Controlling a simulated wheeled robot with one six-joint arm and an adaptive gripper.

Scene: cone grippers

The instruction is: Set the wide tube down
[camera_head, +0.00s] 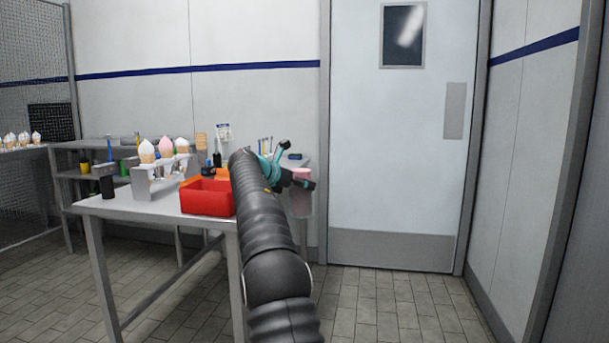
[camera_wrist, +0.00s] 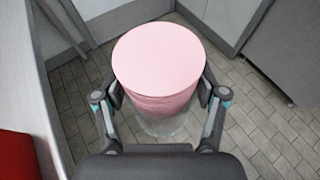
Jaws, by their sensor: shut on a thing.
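The wide tube (camera_wrist: 158,62) is a pink cylinder with a flat pink top and a clearer lower part. In the wrist view my gripper (camera_wrist: 160,100) is shut on it, with one finger on each side. The tube is upright, with floor tiles showing below and around it. In the head view the tube (camera_head: 301,192) hangs off the right end of the table (camera_head: 130,207), beside the door. My gripper (camera_head: 300,180) is partly hidden there behind my dark arm.
A red bin (camera_head: 207,197) stands on the table near my arm. Left of it is a metal holder (camera_head: 150,184) with ice cream cones. A black cup (camera_head: 107,187) is at the table's left end. Open floor (camera_head: 380,310) lies to the right, before the closed door (camera_head: 400,150).

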